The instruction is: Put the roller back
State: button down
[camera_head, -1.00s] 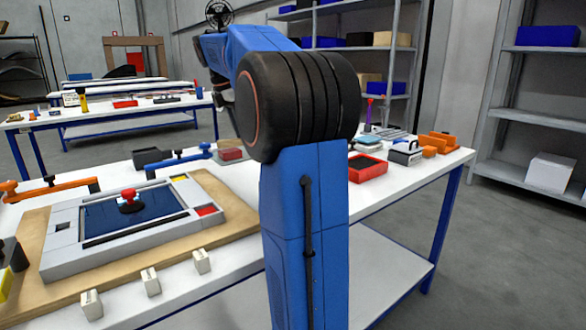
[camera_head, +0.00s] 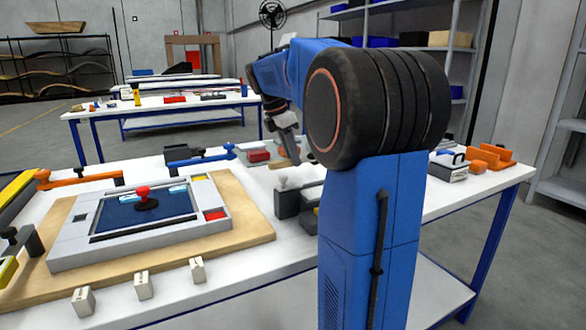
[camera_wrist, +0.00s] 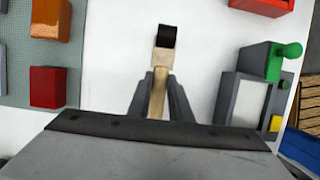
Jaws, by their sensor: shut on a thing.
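The roller (camera_wrist: 158,92) has a pale wooden handle and a black head. In the wrist view its handle lies between the two dark fingers of my gripper (camera_wrist: 163,98), which is shut on it. The black head points away from me over the white table top. In the head view my gripper (camera_head: 289,146) is low over the far side of the table, left of my large black arm joint. The roller is too small there to make out clearly. I cannot tell whether it touches the table.
A grey frame with a blue panel (camera_head: 120,214) sits on a wooden board (camera_head: 245,238) at left. A grey fixture with a green knob (camera_wrist: 291,50) stands at right. White table lies between.

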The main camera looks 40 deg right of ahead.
aim_at(289, 159)
jog(key=shift+f, duration=2)
jog(key=c, duration=1.6)
grip_release()
jog(key=shift+f, duration=0.1)
jog(key=v, duration=1.2)
jog(key=shift+a, duration=0.1)
